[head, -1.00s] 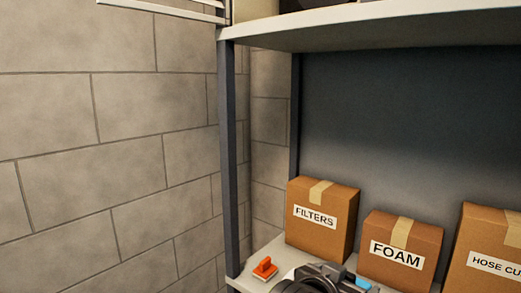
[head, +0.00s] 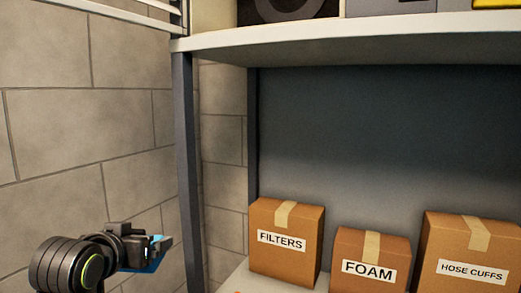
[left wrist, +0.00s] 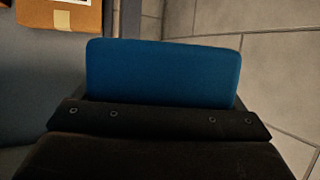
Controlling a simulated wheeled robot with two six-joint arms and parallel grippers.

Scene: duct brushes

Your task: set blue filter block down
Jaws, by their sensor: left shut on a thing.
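The blue filter block (left wrist: 165,70) fills the middle of the left wrist view, sticking out past the dark gripper body. In the head view only a blue part of it (head: 154,262) shows. My left gripper (head: 158,246) is shut on it at the lower left, in front of the block wall and left of the shelf post. The block's far side and the jaws' contact with it are mostly hidden. My right gripper is in neither view.
On the shelf (head: 232,279) stand cardboard boxes labelled FILTERS (head: 284,255), FOAM (head: 370,285) and HOSE CUFFS (head: 470,250). A dark post (head: 187,170) rises at the shelf's left end. An upper shelf (head: 350,32) hangs above.

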